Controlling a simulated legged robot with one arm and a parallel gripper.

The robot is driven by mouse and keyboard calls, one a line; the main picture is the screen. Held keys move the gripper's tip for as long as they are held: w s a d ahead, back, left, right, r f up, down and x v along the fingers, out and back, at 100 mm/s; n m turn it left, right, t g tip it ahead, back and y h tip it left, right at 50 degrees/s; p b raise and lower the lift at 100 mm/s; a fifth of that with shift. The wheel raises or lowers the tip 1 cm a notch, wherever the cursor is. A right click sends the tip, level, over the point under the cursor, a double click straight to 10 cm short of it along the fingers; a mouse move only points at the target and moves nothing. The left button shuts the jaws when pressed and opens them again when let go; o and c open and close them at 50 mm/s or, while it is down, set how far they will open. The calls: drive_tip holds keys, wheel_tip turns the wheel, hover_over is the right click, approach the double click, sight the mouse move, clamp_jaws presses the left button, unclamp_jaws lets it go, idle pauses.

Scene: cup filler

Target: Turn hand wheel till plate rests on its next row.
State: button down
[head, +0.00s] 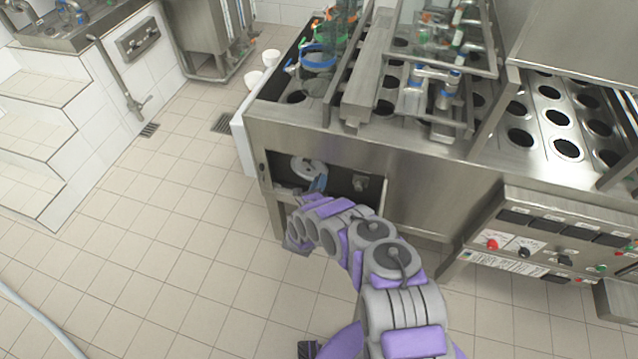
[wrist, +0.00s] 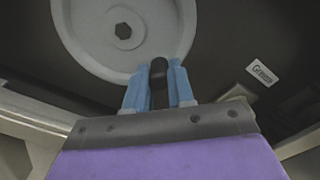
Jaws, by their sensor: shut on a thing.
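The hand wheel (head: 308,168) is a light grey disc in the dark recess at the left of the machine's front. In the wrist view the hand wheel (wrist: 95,30) fills the upper left, with a hexagonal hole at its hub. My gripper (wrist: 158,75) has blue fingers shut on the wheel's dark handle (wrist: 158,70) at the rim's lower right. In the head view my gripper (head: 318,183) is small and reaches the wheel's lower right. The steel plate with round holes (head: 548,115) lies on top of the machine.
A control panel (head: 550,240) with a red knob and switches is on the machine's front right. Two white cups (head: 262,68) stand behind its left end. A white label (wrist: 262,72) is right of the wheel. The tiled floor (head: 150,240) at left is mostly clear.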

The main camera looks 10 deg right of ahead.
drive_tip(key=shift+f, duration=0.15)
drive_tip(key=c, duration=1)
unclamp_jaws()
drive_tip(key=shift+s, duration=0.1)
drive_tip(key=v, duration=1.7)
drive_tip(key=shift+s+a+p, duration=0.1)
drive_tip(key=shift+p, duration=0.3)
drive_tip(key=shift+o, duration=0.2)
